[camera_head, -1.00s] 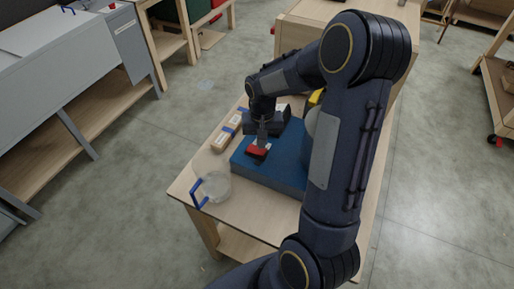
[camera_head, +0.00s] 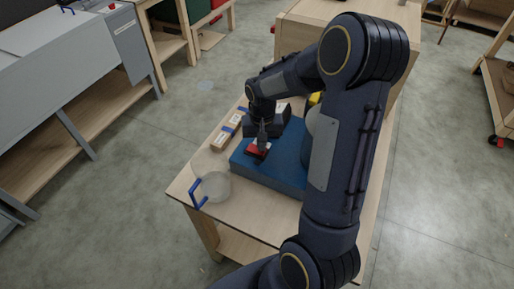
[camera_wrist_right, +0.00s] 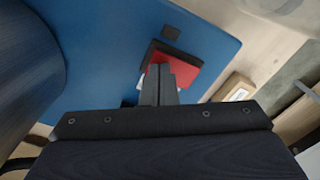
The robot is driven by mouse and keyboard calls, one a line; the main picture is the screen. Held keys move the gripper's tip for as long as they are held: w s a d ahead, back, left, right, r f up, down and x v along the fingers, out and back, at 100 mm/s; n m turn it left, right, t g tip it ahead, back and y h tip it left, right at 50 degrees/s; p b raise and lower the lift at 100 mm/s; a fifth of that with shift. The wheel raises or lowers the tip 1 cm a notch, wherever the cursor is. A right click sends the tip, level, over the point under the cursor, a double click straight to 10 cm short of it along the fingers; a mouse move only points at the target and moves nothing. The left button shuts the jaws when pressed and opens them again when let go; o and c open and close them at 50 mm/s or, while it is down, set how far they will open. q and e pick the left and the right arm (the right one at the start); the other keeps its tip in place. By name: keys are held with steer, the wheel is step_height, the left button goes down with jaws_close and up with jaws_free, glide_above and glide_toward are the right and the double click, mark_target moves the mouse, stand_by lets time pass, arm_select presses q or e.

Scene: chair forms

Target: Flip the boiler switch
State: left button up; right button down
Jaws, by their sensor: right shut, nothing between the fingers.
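The boiler switch (camera_head: 256,149) is a red rocker in a dark frame on top of a blue box (camera_head: 272,172) on the wooden table. My right gripper (camera_head: 262,143) points down at it from above. In the right wrist view the shut fingertips (camera_wrist_right: 160,72) overlap the red rocker (camera_wrist_right: 181,75), with nothing between them. They look to be at or very near its surface; I cannot tell whether they touch. The fingers hide part of the switch. My left gripper is not in view.
A clear round bowl (camera_head: 214,186) and a blue handle (camera_head: 196,195) are at the table's near left. A yellow item (camera_head: 314,98) is partly hidden by my arm. A grey bench (camera_head: 70,75) stands at left.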

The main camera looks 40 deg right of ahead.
steer(key=shift+f, duration=0.3)
steer(key=shift+r, duration=0.2)
steer(key=shift+r+p, duration=2.55)
steer(key=shift+r, duration=0.85)
steer(key=s+a+r+n+t+y, duration=0.2)
steer(key=s+a+r, duration=0.4)
steer(key=s, duration=0.3)
steer(key=s+a+r+n+t+y, duration=0.1)
steer(key=s+a+r+n+t, duration=0.2)
steer(key=s+a+r, duration=0.3)
steer(key=s+a, duration=0.2)
steer(key=s, duration=0.1)
steer(key=shift+t+y, duration=0.3)
steer(key=shift+y, duration=0.1)
steer(key=shift+a, duration=0.1)
